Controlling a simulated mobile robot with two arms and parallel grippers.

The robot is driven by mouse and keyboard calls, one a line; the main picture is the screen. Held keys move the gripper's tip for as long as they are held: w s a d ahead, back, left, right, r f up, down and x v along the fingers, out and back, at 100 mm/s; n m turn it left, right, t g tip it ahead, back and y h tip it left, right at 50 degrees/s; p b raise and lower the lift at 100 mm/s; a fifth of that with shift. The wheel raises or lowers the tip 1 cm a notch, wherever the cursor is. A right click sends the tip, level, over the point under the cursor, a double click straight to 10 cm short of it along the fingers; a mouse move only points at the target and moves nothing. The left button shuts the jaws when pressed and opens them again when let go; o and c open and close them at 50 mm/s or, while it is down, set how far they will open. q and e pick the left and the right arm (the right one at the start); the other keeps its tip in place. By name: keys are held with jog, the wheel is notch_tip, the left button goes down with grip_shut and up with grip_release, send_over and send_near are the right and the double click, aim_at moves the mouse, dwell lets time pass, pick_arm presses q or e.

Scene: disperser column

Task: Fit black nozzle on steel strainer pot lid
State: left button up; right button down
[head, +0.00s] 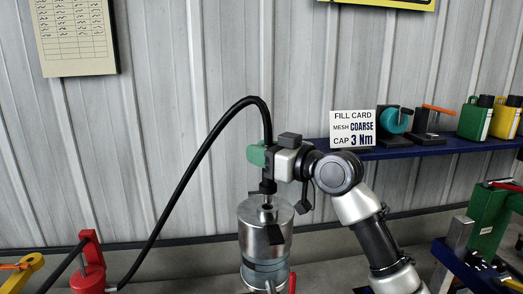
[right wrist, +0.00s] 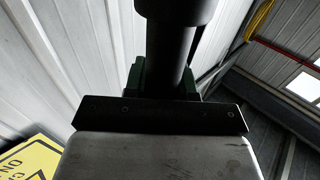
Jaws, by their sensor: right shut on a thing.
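The steel strainer pot (head: 266,245) stands upright at lower centre in the head view, its lid (head: 281,212) on top with a small neck in the middle. My right gripper (head: 268,160) is shut on the black nozzle (head: 268,187) at the end of a black hose. The nozzle points down over the middle of the lid. I cannot tell whether its tip touches the neck. In the right wrist view, the black nozzle body (right wrist: 172,55) rises between green parts at the jaws. My left gripper is not in view.
The black hose (head: 190,163) arcs from a red fixture (head: 90,265) at lower left up to the nozzle. A blue shelf (head: 440,148) at right holds a fill card (head: 353,129), a teal roll and canisters. A green device (head: 488,220) stands at far right.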

aim_at(262, 182)
pick_arm(q)
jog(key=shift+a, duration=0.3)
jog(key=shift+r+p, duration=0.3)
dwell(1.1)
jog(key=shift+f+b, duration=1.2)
jog(key=shift+b, duration=0.05)
pick_arm(e)
jog(key=shift+f, duration=1.9)
jog(key=c, duration=0.8)
grip_release()
jog(key=shift+c, duration=0.2)
jog(key=shift+s+d+f+b, duration=0.15)
jog(key=shift+s+d+b, duration=0.15)
jog(key=shift+d, duration=0.1)
pick_arm(q)
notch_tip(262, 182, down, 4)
jog(key=b, duration=0.3)
pick_arm(e)
jog(key=v, duration=1)
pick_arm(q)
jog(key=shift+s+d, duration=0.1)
